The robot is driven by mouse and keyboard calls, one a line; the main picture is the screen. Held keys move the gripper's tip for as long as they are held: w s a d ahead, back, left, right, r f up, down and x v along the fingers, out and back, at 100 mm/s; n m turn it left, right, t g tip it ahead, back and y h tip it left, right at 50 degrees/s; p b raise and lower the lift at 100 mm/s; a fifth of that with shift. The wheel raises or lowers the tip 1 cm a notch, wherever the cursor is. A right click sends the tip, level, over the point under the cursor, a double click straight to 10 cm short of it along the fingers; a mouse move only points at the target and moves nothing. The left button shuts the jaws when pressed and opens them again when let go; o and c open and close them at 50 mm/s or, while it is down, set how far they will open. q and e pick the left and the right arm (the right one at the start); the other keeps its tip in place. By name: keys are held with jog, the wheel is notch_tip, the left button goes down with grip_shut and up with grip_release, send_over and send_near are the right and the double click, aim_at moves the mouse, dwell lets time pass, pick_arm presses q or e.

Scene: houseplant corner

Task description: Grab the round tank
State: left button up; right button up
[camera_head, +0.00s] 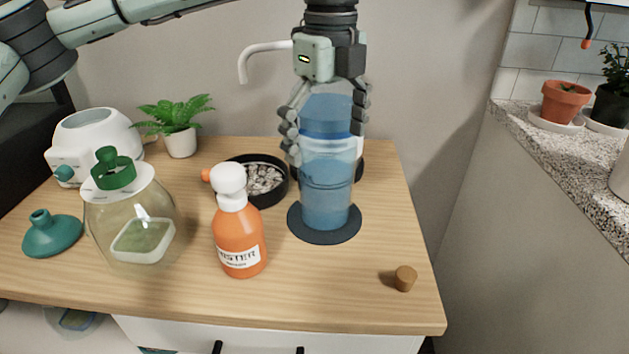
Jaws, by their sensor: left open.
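The round tank (327,190) is a clear blue cylinder. It stands upright on a dark round mat (343,238) at the right half of the wooden top. My left gripper (326,138) comes down over it from above, with its dark fingers spread on either side of the tank's upper part. The jaws are open; whether a finger touches the wall cannot be told. The gripper's body hides the space above the tank. My right gripper is not in view.
An orange mister bottle (239,235) stands left of the tank, with a dark bowl of pebbles (262,180) behind it. A white curved spout (262,47) shows beside my gripper. A cork (404,278) lies near the front right edge. A glass jar (130,220) stands left.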

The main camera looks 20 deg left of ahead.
aim_at(326, 183)
pick_arm(q)
notch_tip(326, 183, down, 8)
jog(key=shift+w+a+r+p, duration=0.1)
jog(key=shift+r+p, duration=0.1)
jog(key=shift+p, duration=0.2)
jog(key=c, duration=1.8)
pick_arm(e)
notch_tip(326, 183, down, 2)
pick_arm(q)
jog(key=shift+r, duration=0.1)
